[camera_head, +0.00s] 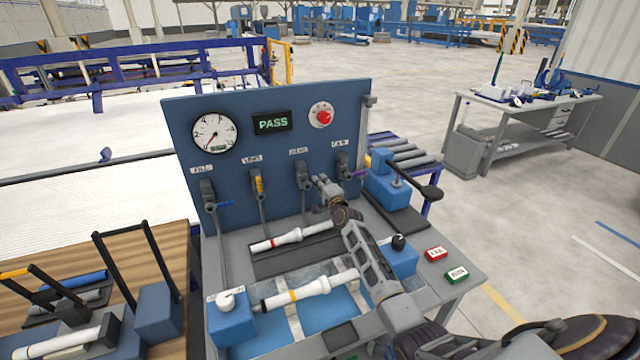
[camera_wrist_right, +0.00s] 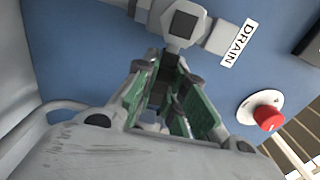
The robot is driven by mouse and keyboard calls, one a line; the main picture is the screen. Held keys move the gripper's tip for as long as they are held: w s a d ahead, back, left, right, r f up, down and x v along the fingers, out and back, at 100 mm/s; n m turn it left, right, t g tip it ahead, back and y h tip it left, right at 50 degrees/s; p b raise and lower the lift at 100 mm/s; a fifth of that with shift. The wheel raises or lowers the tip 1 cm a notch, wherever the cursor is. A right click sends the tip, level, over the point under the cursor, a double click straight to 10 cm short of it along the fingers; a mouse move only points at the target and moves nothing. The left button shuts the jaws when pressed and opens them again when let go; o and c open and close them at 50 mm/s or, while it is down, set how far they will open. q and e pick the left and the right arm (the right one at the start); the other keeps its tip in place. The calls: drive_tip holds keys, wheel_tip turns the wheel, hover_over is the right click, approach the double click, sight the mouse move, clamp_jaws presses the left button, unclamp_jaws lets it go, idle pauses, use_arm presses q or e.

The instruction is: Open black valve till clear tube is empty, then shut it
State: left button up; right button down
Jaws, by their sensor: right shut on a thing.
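The drain valve (camera_head: 303,168) is third from the left on the blue panel, and its white DRAIN label also shows in the right wrist view (camera_wrist_right: 241,43). My right gripper (camera_head: 320,184) reaches up to this valve. In the right wrist view its green-lined fingers (camera_wrist_right: 168,98) are shut on the black handle (camera_wrist_right: 160,82) below the grey valve body (camera_wrist_right: 180,25). The fingers cover much of the handle, so its exact angle is hard to tell. I cannot make out a clear tube or any liquid level. My left gripper is not in view.
The panel has a dial gauge (camera_head: 213,133), a green PASS display (camera_head: 272,123) and a red knob (camera_head: 322,115). Blue (camera_head: 219,204), yellow (camera_head: 258,186) and purple (camera_head: 357,174) valve handles flank the drain valve. White banded pipes (camera_head: 312,288) lie on the bench below.

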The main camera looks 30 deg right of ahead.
drive_tip(key=shift+f, duration=0.2)
idle(0.3)
drive_tip(key=c, duration=1.5)
unclamp_jaws()
drive_tip(key=shift+o, duration=0.2)
drive_tip(key=shift+s, duration=0.15)
drive_tip(key=s, duration=1.1)
drive_tip(key=shift+s+a, duration=0.3)
drive_tip(key=shift+s, duration=0.05)
drive_tip(key=shift+f, duration=0.1)
